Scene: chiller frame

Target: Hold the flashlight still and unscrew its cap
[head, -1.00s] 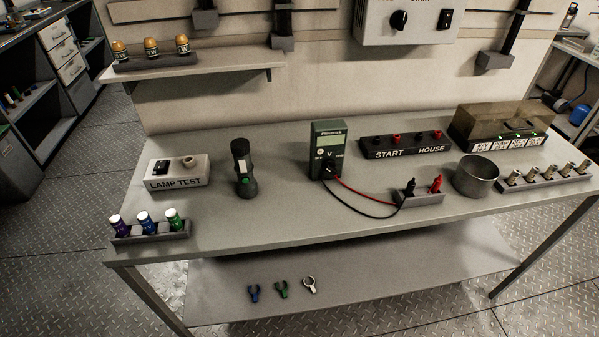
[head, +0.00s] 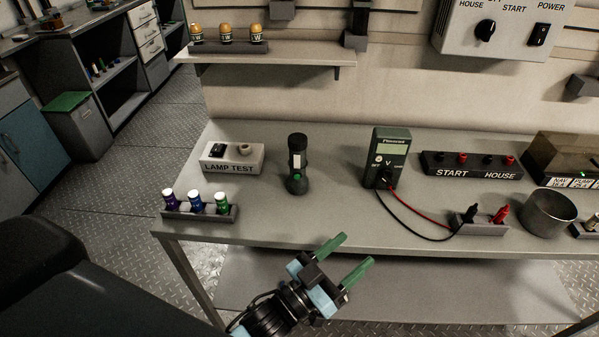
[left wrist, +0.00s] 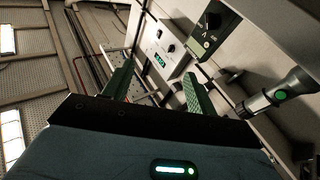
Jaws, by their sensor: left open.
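The flashlight (head: 298,165) is dark, with a pale label and a green button, and stands upright on the bench (head: 335,225) in the head view. Which end is its cap is too small to tell. It also shows in the left wrist view (left wrist: 275,98), at the right and outside the fingers. My left gripper (head: 345,258) has green fingers, is open and empty, and is in front of the bench's front edge, nearer than the flashlight and apart from it. My right gripper is in neither view.
A lamp test box (head: 232,158) stands left of the flashlight, with a rack of bottles (head: 198,211) before it. A multimeter (head: 387,158) with leads stands to the right. A metal cup (head: 548,213) is further right. Bare bench top lies in front of the flashlight.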

